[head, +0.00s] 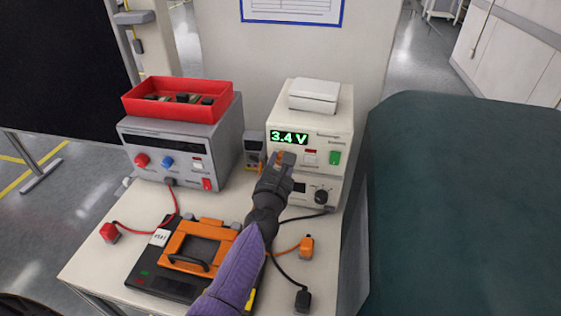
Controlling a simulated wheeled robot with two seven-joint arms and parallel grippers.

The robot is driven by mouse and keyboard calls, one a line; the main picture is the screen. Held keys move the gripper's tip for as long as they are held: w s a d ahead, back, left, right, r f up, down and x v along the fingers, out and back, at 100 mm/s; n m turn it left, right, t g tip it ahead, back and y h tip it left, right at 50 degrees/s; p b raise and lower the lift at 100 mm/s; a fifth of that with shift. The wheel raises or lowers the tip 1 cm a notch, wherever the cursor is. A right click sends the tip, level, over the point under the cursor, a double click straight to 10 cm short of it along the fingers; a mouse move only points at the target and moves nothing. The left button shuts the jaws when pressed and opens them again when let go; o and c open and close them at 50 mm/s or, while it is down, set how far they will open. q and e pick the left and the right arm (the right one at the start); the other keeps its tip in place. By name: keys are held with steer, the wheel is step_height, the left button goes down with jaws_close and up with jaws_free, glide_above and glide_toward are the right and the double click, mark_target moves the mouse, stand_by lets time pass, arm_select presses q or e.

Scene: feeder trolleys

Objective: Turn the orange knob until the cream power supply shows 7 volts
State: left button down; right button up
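The cream power supply (341,128) stands at the right of the white bench. Its display (289,138) reads 3.4 V in green. The orange knob (279,156) is on its front below the display, mostly hidden by my gripper. My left gripper (282,160) reaches up from the bottom of the view, its fingers on either side of the knob and seemingly closed on it. My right gripper is not in view.
A grey supply (222,137) carrying a red tray (133,106) stands at the left. A small meter (253,142) stands between the supplies. A black and orange case (160,278) and cables with plugs (302,299) lie in front. A green surface (470,210) fills the right.

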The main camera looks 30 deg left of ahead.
arm_select(q)
steer(key=m+p, duration=0.2)
steer(key=m, duration=1)
steer(key=shift+m, duration=0.4)
steer(key=shift+f, duration=0.1)
steer(key=shift+c, duration=1.3)
jaws_free()
steer(key=p+v, duration=0.3)
steer(key=v, duration=0.7)
